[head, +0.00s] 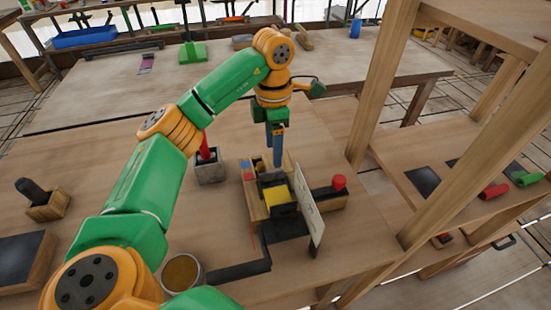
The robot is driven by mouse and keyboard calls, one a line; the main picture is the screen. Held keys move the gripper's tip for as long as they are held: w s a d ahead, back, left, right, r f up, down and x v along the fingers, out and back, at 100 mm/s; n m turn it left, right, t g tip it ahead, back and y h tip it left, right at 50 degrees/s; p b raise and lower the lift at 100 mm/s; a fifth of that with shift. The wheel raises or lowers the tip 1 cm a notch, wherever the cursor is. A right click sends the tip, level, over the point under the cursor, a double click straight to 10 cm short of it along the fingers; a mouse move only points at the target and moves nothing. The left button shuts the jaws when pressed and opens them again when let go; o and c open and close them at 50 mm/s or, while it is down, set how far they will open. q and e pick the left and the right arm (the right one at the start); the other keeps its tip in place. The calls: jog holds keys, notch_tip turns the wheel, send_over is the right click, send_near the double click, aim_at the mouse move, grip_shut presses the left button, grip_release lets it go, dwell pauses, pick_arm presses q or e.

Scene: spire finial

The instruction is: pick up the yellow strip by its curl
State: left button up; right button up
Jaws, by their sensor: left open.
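A yellow piece (279,195), which looks like the yellow strip, lies on a dark block in a small wooden fixture on the table. Its curl cannot be made out at this size. My left gripper (277,163) points down just above the back of the fixture, behind the yellow piece in the picture. It is open, seen nearly edge-on, and I see nothing held in it. The gap between its fingertips and the fixture cannot be judged. My right gripper is not in view.
A thin pale upright panel (309,208) stands right of the yellow piece. Beyond it is a red knob (339,181) on a wooden block. A grey box (210,170) with a red-handled item stands left of the fixture. A round can (182,273) stands in front. Wooden shelf posts (382,80) rise at right.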

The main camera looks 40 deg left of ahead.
aim_at(271, 173)
pick_arm(q)
jog(key=f, duration=0.2)
jog(key=s+f, duration=0.1)
jog(key=f, duration=0.2)
jog(key=shift+s+d+f+p, duration=0.15)
jog(key=shift+s+f+p, duration=0.15)
jog(key=shift+f+p, duration=0.1)
jog(key=shift+w+f, duration=0.25)
jog(key=shift+f, duration=0.15)
jog(key=shift+r, duration=0.1)
grip_shut()
